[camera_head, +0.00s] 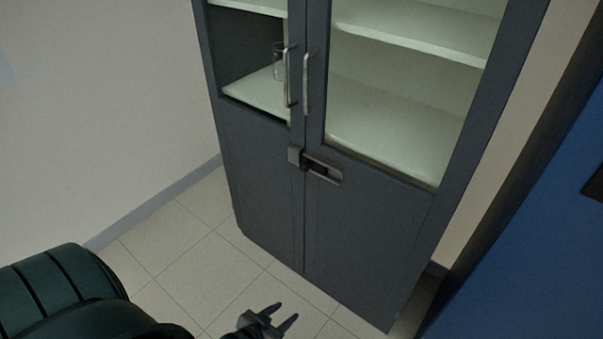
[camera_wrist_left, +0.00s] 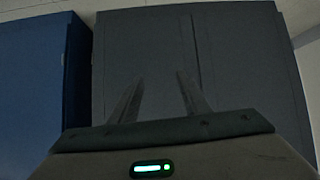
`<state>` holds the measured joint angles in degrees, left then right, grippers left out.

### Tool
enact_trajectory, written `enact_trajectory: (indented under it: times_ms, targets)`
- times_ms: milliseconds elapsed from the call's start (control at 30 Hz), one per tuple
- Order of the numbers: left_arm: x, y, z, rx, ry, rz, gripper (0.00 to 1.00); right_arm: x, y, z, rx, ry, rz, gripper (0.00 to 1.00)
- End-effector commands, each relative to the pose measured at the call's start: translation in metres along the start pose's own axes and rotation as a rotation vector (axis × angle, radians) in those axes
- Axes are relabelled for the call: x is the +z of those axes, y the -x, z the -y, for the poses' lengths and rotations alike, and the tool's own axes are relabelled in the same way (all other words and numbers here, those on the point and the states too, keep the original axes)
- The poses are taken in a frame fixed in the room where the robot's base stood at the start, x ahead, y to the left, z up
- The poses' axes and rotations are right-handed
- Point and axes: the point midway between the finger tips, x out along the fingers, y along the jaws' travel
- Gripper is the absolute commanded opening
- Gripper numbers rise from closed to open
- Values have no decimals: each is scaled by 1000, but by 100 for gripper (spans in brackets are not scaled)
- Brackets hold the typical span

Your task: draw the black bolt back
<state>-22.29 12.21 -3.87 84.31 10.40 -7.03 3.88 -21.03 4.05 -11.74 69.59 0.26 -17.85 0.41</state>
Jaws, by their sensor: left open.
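The black bolt (camera_head: 319,167) sits in a grey metal latch across the seam of the two doors of a dark grey cabinet (camera_head: 262,190), below the two door handles. The latch's smaller block (camera_head: 295,155) is on the left door. My left gripper (camera_head: 284,314) is open and empty, low in the head view, well below and apart from the latch. In the left wrist view its two fingers (camera_wrist_left: 160,98) stand apart before the plain lower cabinet front (camera_wrist_left: 230,60). The bolt does not show in the left wrist view. My right gripper is not in view.
Two upright metal handles, left (camera_head: 287,77) and right (camera_head: 306,84), stick out above the latch. A glass vessel (camera_head: 278,62) stands on a shelf inside. A blue cabinet (camera_head: 530,200) stands at the right. Tiled floor (camera_head: 190,240) is clear in front.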

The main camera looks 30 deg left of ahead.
Motion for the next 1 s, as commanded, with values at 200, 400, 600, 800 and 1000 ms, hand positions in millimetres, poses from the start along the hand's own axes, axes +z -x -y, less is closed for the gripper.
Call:
enact_trajectory:
  times_ms: [200, 400, 600, 800, 1000]
  targets:
    - [-176, 40, 84, -18, 71, -329, 43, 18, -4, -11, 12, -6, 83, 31]
    - [-291, 96, 105, 31, 94, -543, 43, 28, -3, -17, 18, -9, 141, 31]
    - [-331, 122, 106, 62, 101, -619, 43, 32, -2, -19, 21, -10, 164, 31]
    - [-333, 123, 106, 63, 101, -622, 43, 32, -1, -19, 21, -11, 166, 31]
    - [-333, 122, 106, 62, 101, -621, 43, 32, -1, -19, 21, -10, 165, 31]
